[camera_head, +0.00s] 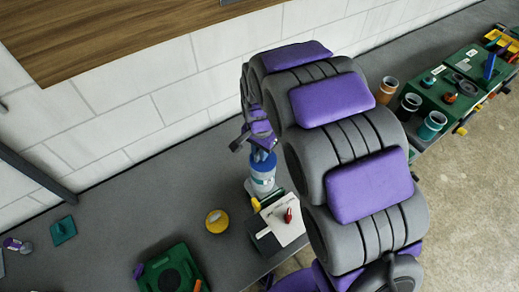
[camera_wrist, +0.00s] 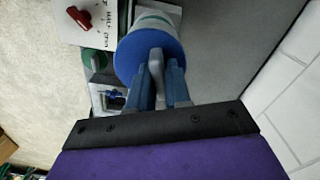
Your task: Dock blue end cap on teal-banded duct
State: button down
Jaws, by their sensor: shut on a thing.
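The blue end cap (camera_wrist: 133,57) is a round blue disc with a grey grip piece at its middle, seen close up in the wrist view. My gripper (camera_wrist: 158,58) is shut on that grey piece. A pale duct with a teal band (camera_wrist: 156,17) shows just past the cap's edge, in line with it. In the head view, the duct (camera_head: 262,183) stands upright on the grey bench, with the blue cap (camera_head: 263,163) at its top under my gripper (camera_head: 262,150). I cannot tell whether the cap is fully seated or a small gap remains.
A yellow round piece (camera_head: 217,221) and a green fixture (camera_head: 172,270) are on the bench. Orange, dark and teal cups (camera_head: 432,125) stand at right. A white block wall (camera_head: 120,100) runs behind.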

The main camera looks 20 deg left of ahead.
jog(key=shift+f, duration=0.4)
jog(key=c, duration=1.3)
grip_release()
jog(key=shift+c, duration=0.2)
jog(key=shift+r+p, duration=1.05)
jog(key=shift+r, duration=4.5)
